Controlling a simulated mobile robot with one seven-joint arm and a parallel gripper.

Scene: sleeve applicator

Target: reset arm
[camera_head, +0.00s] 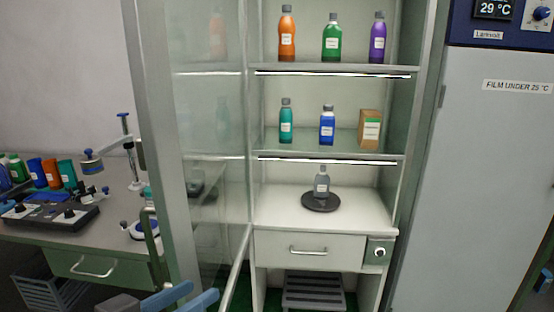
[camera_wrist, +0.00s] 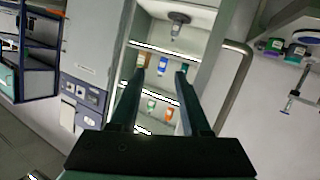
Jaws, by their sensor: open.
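My gripper (camera_wrist: 160,74) shows in the wrist view with its two dark fingers spread apart and nothing between them. It points toward the open shelf cabinet, which appears upside down in that view. In the head view the cabinet (camera_head: 411,110) stands in the middle, with its glass door (camera_head: 208,130) swung open on the left. A grey bottle (camera_head: 321,182) stands upright on a round black disc (camera_head: 321,204) on the cabinet's lower deck. The disc also shows at the top of the wrist view (camera_wrist: 179,17). The gripper's fingers are not clearly visible in the head view.
Orange (camera_head: 287,38), green (camera_head: 332,41) and purple (camera_head: 377,42) bottles stand on the upper shelf. Teal (camera_head: 286,124) and blue (camera_head: 327,128) bottles and a brown box (camera_head: 369,130) stand below. A workbench (camera_head: 45,236) stands left, a grey cabinet (camera_head: 480,180) right.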

